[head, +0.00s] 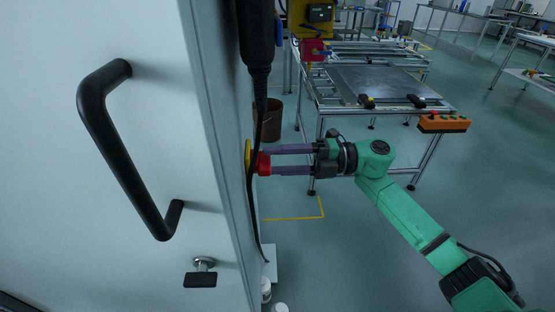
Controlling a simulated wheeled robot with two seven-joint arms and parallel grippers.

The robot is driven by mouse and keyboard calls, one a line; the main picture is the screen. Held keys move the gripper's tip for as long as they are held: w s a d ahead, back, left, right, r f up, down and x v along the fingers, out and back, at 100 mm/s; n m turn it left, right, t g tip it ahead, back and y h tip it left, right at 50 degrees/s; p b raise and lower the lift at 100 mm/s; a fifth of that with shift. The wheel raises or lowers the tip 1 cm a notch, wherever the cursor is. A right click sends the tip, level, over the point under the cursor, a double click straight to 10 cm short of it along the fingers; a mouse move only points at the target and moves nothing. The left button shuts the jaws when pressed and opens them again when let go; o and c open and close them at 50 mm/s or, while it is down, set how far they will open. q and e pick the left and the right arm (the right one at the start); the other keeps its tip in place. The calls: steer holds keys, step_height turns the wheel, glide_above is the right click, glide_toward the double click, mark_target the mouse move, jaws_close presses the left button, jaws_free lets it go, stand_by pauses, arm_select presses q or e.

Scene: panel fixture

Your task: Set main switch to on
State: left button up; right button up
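The main switch (263,164) is a red knob on a yellow plate, mounted on the narrow side of the pale cabinet. A black cable runs down in front of it and hides part of it. My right gripper (267,159) reaches in from the right with its two dark purple fingers level and apart, one above the other. Their tips are at the red knob. I cannot tell whether they press on it or only stand around it. The knob's exact turn is too small to read. My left gripper is not in view.
The cabinet door (150,60) with a black bar handle (115,150) and a small latch (201,272) fills the left. A metal-frame table (385,85) stands behind my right arm, with an orange button box (443,123) at its corner. A brown bin (269,120) stands behind the switch.

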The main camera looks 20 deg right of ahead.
steer(key=b+v, duration=0.3)
steer(key=v, duration=1.1)
steer(key=shift+d, duration=0.3)
steer(key=shift+f, duration=0.1)
